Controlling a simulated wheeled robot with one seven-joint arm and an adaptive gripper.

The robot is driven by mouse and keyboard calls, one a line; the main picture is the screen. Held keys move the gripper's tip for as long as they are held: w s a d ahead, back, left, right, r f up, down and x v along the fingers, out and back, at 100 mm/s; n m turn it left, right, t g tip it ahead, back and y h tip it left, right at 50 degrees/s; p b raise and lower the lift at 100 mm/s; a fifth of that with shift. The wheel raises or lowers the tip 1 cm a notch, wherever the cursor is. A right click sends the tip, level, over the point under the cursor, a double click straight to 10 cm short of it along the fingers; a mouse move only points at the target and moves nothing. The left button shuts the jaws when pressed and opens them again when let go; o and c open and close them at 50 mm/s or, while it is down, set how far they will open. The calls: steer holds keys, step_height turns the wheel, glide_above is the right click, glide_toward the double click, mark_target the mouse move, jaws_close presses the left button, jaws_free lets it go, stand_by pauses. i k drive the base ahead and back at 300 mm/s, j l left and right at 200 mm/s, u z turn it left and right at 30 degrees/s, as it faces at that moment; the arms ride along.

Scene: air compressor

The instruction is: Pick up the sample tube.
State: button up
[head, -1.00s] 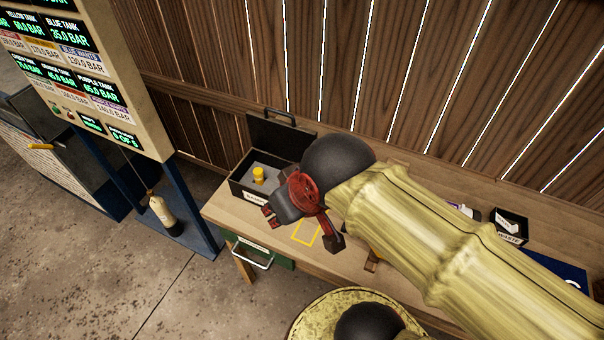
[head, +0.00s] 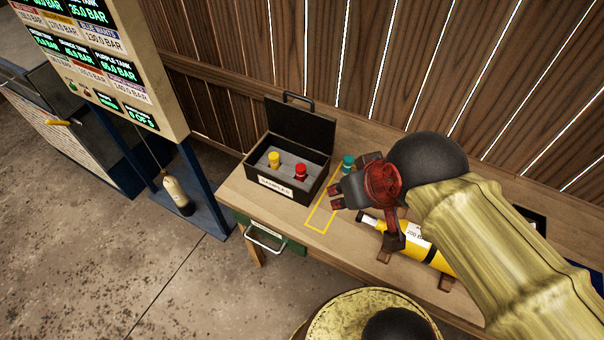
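Three capped items that look like small tubes show in the head view; I cannot tell which is the sample tube. A yellow-capped one (head: 274,160) and a red-capped one (head: 300,172) stand in the grey insert of an open black case (head: 296,194). A teal-capped one (head: 348,162) shows just right of the case, beside my gripper; its lower part is hidden. My gripper (head: 366,218) is over the bench, right of the case, with its fingers spread apart. I see nothing held between them.
A yellow-outlined rectangle (head: 320,222) marks the wooden bench (head: 240,196). A yellow cylinder (head: 440,262) lies on supports under my arm. A plank wall (head: 310,60) stands behind. A display board (head: 140,75) and a cream bottle (head: 176,192) are at left.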

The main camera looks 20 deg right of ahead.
mark_target(300, 169)
steer(key=j+z, duration=0.15)
steer(key=z, duration=1.15)
steer(key=k+j+z, duration=0.15)
steer(key=j+z, duration=0.25)
steer(key=k+j+z, duration=0.25)
steer(key=j+z, duration=0.15)
steer(key=k+j+z, duration=0.4)
steer(key=k+j, duration=0.4)
